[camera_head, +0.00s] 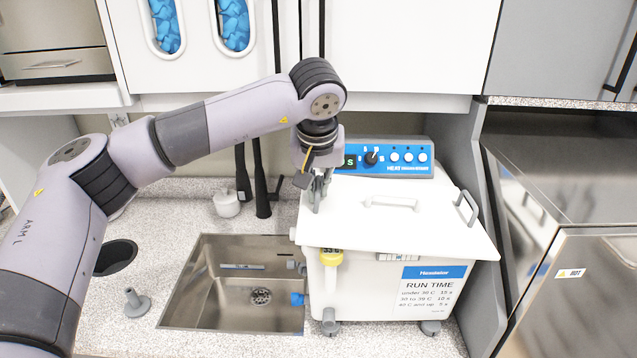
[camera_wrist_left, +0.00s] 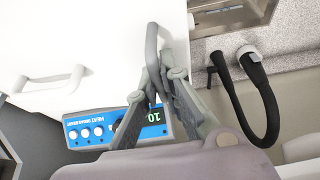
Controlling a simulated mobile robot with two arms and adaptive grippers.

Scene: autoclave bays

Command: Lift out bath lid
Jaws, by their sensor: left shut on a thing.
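The white bath lid (camera_head: 405,235) lies over the top of the white bath (camera_head: 385,290). It has a white handle (camera_head: 392,202) in the middle and a grey side handle (camera_head: 467,207) at the right. My left gripper (camera_head: 318,198) is at the lid's left side. In the left wrist view my left gripper (camera_wrist_left: 160,88) is shut on the lid's other grey side handle (camera_wrist_left: 152,48). The lid (camera_wrist_left: 105,40) fills the upper left there. I cannot tell whether the lid is raised at all. My right gripper is not in view.
A steel sink (camera_head: 215,300) is left of the bath. A blue control panel (camera_head: 385,158) stands behind the lid. A steel cabinet (camera_head: 570,190) is close on the right.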

